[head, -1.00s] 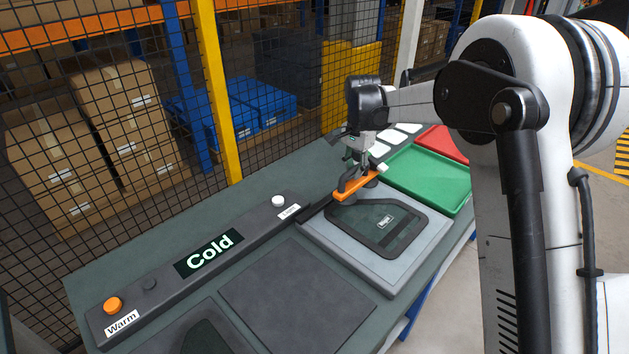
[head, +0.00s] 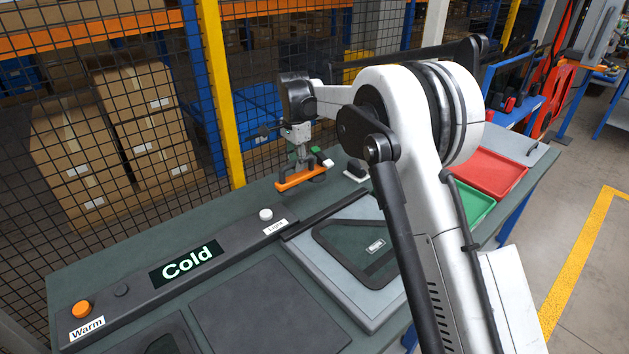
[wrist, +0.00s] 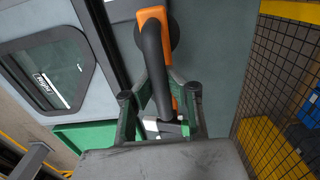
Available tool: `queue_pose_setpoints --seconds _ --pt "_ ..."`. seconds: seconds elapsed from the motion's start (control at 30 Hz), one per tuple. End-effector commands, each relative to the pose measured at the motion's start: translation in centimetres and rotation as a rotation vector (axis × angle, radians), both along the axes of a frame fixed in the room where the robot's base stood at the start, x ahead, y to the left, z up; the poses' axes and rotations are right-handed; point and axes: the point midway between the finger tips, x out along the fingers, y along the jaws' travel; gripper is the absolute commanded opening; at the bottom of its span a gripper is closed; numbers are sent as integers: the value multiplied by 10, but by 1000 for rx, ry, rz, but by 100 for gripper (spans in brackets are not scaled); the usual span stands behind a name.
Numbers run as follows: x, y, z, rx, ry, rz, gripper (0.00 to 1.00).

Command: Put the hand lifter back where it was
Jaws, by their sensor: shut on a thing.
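The hand lifter (head: 304,177) is an orange bar with a black handle and dark suction cups. My gripper (head: 300,152) is shut on its handle and holds it over the back of the dark bench, behind the door panel with the dark window (head: 356,250). I cannot tell exactly how high the cups are above the bench top. In the wrist view the lifter's orange bar (wrist: 152,20) and black handle run between my gripper's fingers (wrist: 160,95). The door panel lies flat to the left there, apart from the lifter.
A control strip with a "Cold" display (head: 188,263), an orange button (head: 81,309) and a white button (head: 266,214) runs along the bench. A red tray (head: 492,172) and a green tray (head: 475,205) are at right, partly behind my arm. A mesh fence (head: 100,130) stands behind.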

Motion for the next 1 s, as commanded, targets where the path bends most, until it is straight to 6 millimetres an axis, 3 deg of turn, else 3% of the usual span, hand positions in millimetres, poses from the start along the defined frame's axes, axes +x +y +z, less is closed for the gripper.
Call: queue_pose_setpoints --seconds 0.2,0.4,0.57,0.83,1.0 --pt "25 -34 -24 0 0 -1 0" --pt "37 -51 -37 0 0 1 0" --pt "38 -53 -43 0 0 2 0" --pt "38 -53 -75 0 0 2 0" --pt "38 -53 -79 0 0 2 0"
